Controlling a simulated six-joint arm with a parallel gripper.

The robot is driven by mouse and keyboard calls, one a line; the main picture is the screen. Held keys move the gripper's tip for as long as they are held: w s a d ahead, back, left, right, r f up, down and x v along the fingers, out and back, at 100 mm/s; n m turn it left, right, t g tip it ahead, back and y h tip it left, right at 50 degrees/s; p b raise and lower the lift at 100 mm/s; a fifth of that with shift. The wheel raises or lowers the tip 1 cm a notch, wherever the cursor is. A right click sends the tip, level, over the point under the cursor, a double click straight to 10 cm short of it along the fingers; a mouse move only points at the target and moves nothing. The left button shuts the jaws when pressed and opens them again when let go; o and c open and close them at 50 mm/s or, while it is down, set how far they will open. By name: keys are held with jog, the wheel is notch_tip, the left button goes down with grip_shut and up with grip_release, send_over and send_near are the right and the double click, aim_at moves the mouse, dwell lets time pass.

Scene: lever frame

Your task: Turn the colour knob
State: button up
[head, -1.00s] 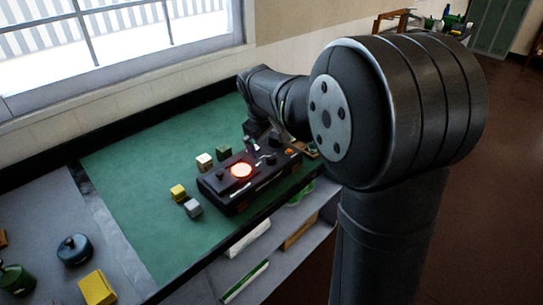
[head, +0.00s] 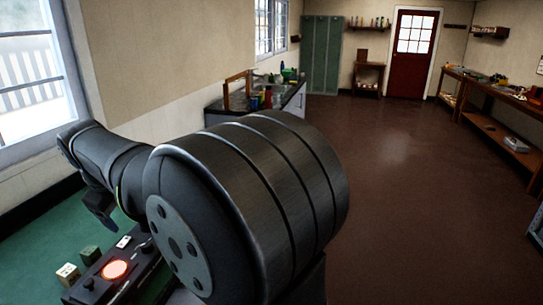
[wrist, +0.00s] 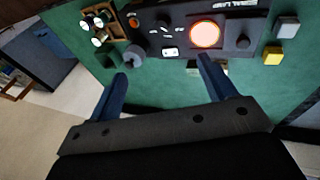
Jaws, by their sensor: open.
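The dark control box (wrist: 185,22) lies on the green mat and carries a glowing orange-red disc (wrist: 206,34). A dark round knob (wrist: 134,53) is at one end of the box and a smaller dark knob (wrist: 243,42) is beside the disc; I cannot tell which is the colour knob. In the head view the box is partly cut off at the bottom, with its glowing disc (head: 116,269) in sight. My gripper (wrist: 162,67) is open and empty, its blue fingers spread above the near edge of the box.
A grey cube (wrist: 288,25) and a yellow cube (wrist: 272,55) lie right of the box in the wrist view. A wooden tray (wrist: 117,33) with white round things is at its left. The head view shows open brown floor (head: 400,180).

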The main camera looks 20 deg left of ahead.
jog(key=c, duration=0.4)
jog(key=n+g+h, duration=0.2)
jog(key=n+g, duration=0.2)
jog(key=n, duration=0.3)
send_over(144, 244)
jog(key=shift+c, duration=0.2)
notch_tip(144, 244, down, 17)
jog(key=shift+d+f, duration=0.15)
jog(key=shift+f, duration=0.05)
jog(key=c, duration=1)
